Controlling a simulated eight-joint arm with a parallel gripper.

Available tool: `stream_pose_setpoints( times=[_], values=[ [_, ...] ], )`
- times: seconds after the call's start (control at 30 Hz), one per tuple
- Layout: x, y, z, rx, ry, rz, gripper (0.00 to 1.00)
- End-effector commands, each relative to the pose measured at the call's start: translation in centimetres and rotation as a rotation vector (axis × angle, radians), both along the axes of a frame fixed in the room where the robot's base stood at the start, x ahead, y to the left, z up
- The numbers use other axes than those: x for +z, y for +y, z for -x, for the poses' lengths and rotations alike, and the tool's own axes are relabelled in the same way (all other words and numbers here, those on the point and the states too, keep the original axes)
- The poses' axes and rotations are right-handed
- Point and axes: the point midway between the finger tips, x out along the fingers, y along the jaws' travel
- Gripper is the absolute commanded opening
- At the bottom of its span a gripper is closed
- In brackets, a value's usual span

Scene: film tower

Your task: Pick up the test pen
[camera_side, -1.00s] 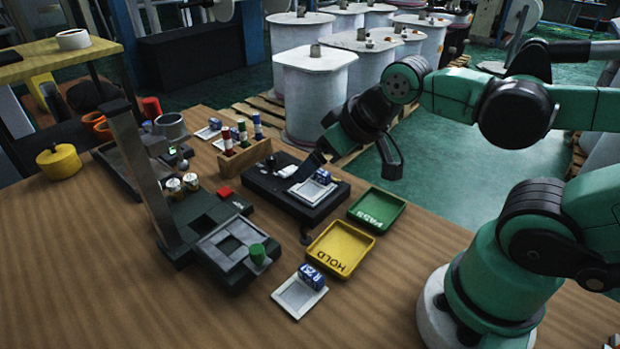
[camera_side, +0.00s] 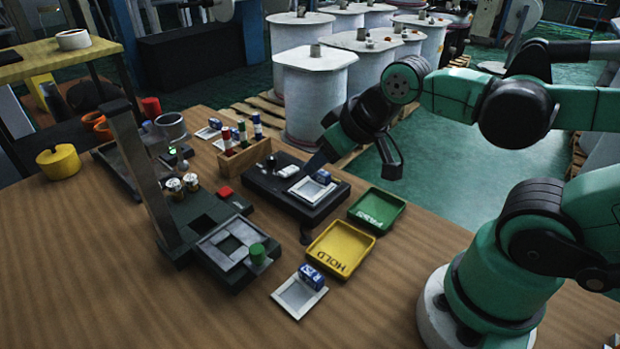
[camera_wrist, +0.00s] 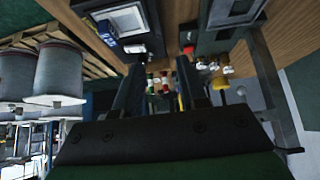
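Several upright pens or markers with red, green and blue bodies and pale bands (camera_side: 242,132) stand in a wooden holder (camera_side: 250,155) at the back of the bench. I cannot tell which one is the test pen.
The black device (camera_side: 270,185) carries a framed tile. A green PASS tray (camera_side: 363,222), a yellow HOLD tray (camera_side: 322,262) and a white tile (camera_side: 290,304) lie in front. A dark fixture with a post (camera_side: 140,170) stands left. The front of the wooden bench is clear.

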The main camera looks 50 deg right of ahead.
Motion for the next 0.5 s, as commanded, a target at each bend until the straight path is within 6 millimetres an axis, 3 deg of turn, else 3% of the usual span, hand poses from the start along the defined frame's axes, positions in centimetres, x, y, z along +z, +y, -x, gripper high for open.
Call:
stream_pose_setpoints(
  times=[0.13,0.23,0.5],
  values=[
    [0.6,0.0,-0.7,0.007,0.008,0.002,0.37],
    [1.9,-0.1,-2.4,0.022,0.025,0.006,0.37],
    [4.8,-0.5,-10.7,0.099,0.104,0.024,0.37]
  ],
)
